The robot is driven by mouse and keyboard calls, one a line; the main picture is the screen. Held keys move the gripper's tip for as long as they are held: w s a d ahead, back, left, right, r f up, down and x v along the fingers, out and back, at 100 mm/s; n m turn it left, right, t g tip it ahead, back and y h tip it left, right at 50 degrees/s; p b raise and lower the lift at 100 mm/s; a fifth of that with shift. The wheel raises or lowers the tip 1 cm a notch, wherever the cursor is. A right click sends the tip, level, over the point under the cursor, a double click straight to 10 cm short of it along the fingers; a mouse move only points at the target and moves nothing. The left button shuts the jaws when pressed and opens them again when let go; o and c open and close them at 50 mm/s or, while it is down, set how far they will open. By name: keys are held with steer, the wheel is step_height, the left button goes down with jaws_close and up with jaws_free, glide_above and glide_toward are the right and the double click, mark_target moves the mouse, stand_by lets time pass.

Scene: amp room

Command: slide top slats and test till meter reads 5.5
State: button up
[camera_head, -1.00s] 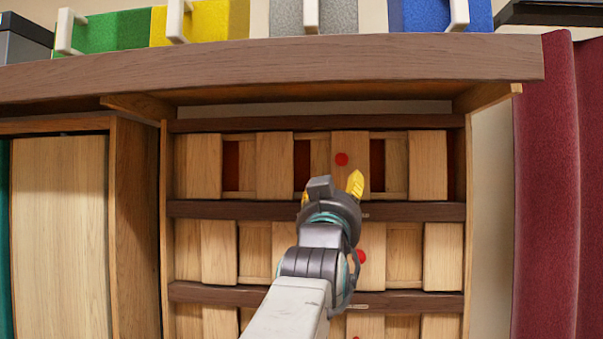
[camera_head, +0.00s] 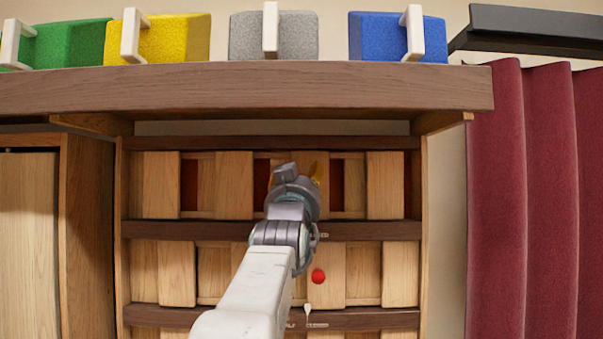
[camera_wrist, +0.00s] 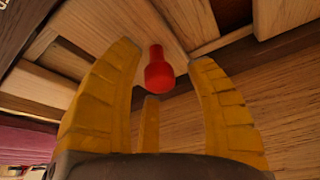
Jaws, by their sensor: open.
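The top row of wooden slats (camera_head: 235,185) stands in a dark-railed frame, with dark red gaps between some slats. A second row (camera_head: 177,275) lies below it. My gripper (camera_head: 293,175) is in front of the top row, right of its middle, and hides part of it. In the wrist view my open yellow fingers (camera_wrist: 165,100) stand around a red knob (camera_wrist: 158,70) on a slat; I cannot tell whether they touch it. A lower red knob (camera_head: 318,276) shows on the second row. No meter can be made out.
A brown shelf (camera_head: 240,90) juts out above the slats and bears green (camera_head: 70,42), yellow (camera_head: 175,38), grey (camera_head: 245,36) and blue (camera_head: 375,37) blocks with white handles. A wooden cabinet (camera_head: 88,230) stands left, a dark red curtain (camera_head: 500,200) right.

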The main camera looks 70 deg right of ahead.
steer(key=shift+d+r, duration=0.15)
steer(key=shift+d, duration=0.15)
steer(key=shift+c, duration=0.3)
steer(key=c, duration=0.6)
steer(key=shift+a+r, duration=0.1)
jaws_close()
